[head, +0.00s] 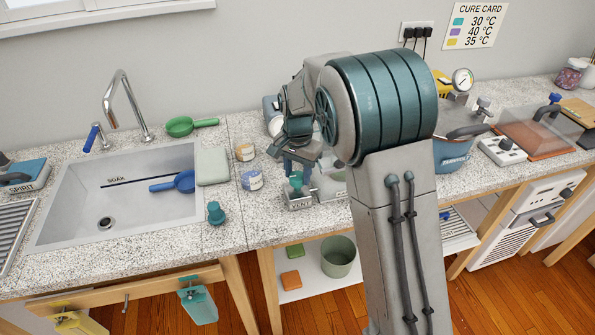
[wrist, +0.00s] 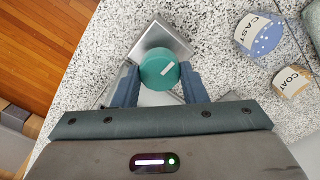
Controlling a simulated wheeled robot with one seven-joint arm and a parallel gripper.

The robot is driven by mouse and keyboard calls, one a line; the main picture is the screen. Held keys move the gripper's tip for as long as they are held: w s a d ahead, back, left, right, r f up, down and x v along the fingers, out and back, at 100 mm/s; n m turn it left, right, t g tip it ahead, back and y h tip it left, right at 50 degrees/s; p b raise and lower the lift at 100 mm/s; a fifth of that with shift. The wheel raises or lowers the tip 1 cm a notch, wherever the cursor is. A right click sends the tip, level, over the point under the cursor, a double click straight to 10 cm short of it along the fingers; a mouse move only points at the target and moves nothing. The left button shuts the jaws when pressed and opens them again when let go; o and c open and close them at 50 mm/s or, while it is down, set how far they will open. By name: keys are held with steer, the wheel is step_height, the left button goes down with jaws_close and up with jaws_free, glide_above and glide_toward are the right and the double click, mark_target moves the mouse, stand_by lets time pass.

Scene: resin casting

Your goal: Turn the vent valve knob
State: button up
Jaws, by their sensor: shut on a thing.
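The vent valve knob (wrist: 159,71) is a round teal knob with a white mark on its top. It stands on a small metal block, and the wrist view shows it between the two blue fingers of my gripper (wrist: 158,84). The fingers are shut on its sides. The white mark points toward the upper right in the wrist view. In the head view the knob (head: 296,180) sits on the block labelled VENT (head: 300,202), near the counter's front edge. My gripper (head: 297,168) comes down on it from above, and my arm hides part of the area behind.
The CAST jar (head: 252,180) and COAT jar (head: 245,152) stand left of the block. A teal stopper-like piece (head: 215,212) is near the sink (head: 75,232). A blue pot (head: 453,150) with a gauge stands right of my arm.

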mark_target(298, 175)
steer(key=shift+w+r, duration=0.1)
steer(key=shift+r, duration=0.05)
steer(key=o, duration=1)
steer(key=shift+c, duration=0.2)
step_height(298, 175, up, 14)
steer(key=shift+b, duration=0.3)
steer(key=shift+d, duration=0.15)
